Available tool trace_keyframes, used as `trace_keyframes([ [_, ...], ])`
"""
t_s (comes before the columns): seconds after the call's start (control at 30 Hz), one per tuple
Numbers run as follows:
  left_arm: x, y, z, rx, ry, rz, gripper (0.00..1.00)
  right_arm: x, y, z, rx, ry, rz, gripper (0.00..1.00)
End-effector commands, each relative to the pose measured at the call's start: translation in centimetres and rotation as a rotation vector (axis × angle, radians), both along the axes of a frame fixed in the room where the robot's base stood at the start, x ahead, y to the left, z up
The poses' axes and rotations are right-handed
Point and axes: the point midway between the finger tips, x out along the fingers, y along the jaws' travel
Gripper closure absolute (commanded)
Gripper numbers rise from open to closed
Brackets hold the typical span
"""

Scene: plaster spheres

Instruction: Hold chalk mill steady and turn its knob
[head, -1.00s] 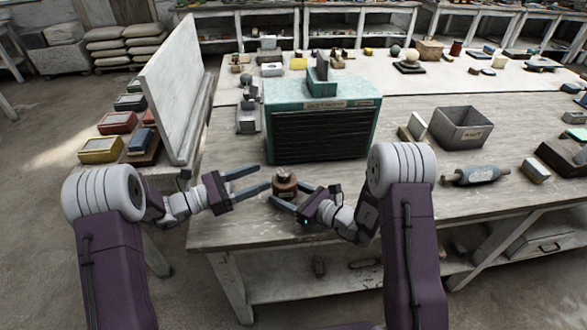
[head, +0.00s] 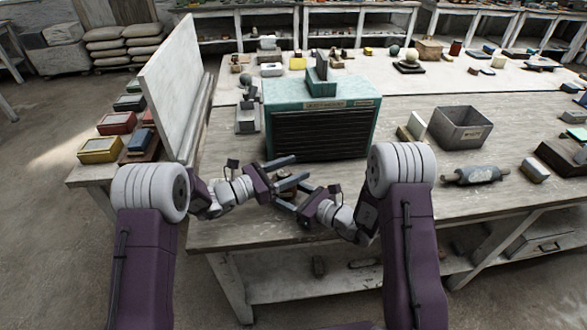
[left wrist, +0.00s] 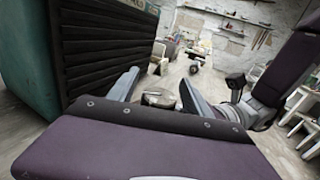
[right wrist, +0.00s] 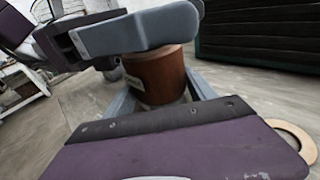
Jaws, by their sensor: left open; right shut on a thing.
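The chalk mill shows as a brown cylinder (right wrist: 156,75) in the right wrist view, upright on the table. My right gripper (right wrist: 160,92) is shut on its body, one finger on each side. My left gripper (head: 301,168) is open, with its fingers above the mill in the head view. In the right wrist view a left finger crosses over the mill's top and hides the knob. In the left wrist view the mill's top (left wrist: 158,97) shows between the spread left fingers. In the head view the grippers hide most of the mill.
A teal cabinet (head: 320,135) with dark slats stands close behind the grippers. A grey open box (head: 461,128) and a grey roller-like object (head: 475,175) lie to the right. A pale upright panel (head: 175,90) is at the left.

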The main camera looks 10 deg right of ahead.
Motion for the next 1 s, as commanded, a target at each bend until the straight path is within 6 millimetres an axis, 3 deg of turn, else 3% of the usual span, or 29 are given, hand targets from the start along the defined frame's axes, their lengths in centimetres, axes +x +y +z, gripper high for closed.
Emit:
trace_keyframes([
  [0.27, 0.13, -0.32, 0.00, 0.000, 0.001, 0.000, 0.42, 0.00, 0.02, 0.03, 0.001, -0.001, 0.000, 0.77],
  [0.5, 0.13, -0.29, 0.01, 0.000, 0.001, 0.000, 1.00, 0.00, 0.02, 0.02, 0.001, -0.001, 0.001, 0.77],
  [0.77, 0.12, -0.33, 0.05, -0.005, -0.001, -0.028, 1.00, 0.00, 0.01, 0.02, 0.001, -0.001, 0.000, 0.77],
  [1.0, -0.19, -0.46, 0.14, -0.009, -0.007, -0.162, 1.00, -0.02, 0.04, 0.01, 0.000, 0.000, 0.001, 0.77],
])
